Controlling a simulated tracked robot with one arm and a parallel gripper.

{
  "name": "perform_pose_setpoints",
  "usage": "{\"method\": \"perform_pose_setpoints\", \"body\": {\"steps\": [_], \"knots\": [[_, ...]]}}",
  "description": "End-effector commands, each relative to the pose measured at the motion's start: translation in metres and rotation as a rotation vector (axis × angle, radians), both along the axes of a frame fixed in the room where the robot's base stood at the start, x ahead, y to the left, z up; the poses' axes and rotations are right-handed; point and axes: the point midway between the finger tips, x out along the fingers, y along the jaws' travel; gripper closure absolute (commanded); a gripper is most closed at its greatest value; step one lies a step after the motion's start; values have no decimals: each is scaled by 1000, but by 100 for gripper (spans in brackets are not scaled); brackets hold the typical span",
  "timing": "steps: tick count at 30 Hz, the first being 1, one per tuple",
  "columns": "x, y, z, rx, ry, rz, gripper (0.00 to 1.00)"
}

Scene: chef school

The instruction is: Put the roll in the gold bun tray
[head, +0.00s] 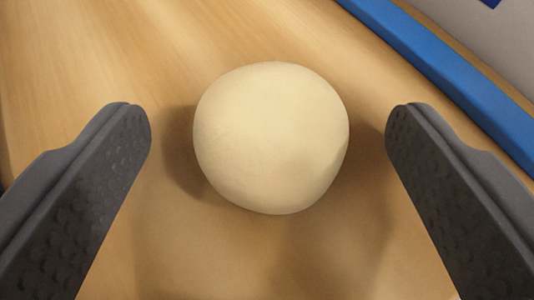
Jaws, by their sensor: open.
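The roll (271,137) is a pale, smooth, rounded ball of dough. It sits on a wooden surface near the middle of the head view. My gripper (269,125) is open, with one dark grey finger on each side of the roll. There is a gap between each finger and the roll, so neither touches it. No gold bun tray shows in this view.
The wooden surface (100,50) is clear around the roll. A blue strip (440,65) runs diagonally along the surface's upper right edge. Beyond it is a pale grey area (490,35) with a small dark blue patch at the top.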

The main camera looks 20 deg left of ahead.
Motion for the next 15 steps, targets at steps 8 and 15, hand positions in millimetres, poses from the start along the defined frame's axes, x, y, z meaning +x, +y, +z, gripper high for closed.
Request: {"method": "perform_pose_setpoints", "body": {"steps": [8,15], "knots": [[-49,-20,30,-3,0,-8,25],[-88,-35,50,-2,0,-6,25]]}}
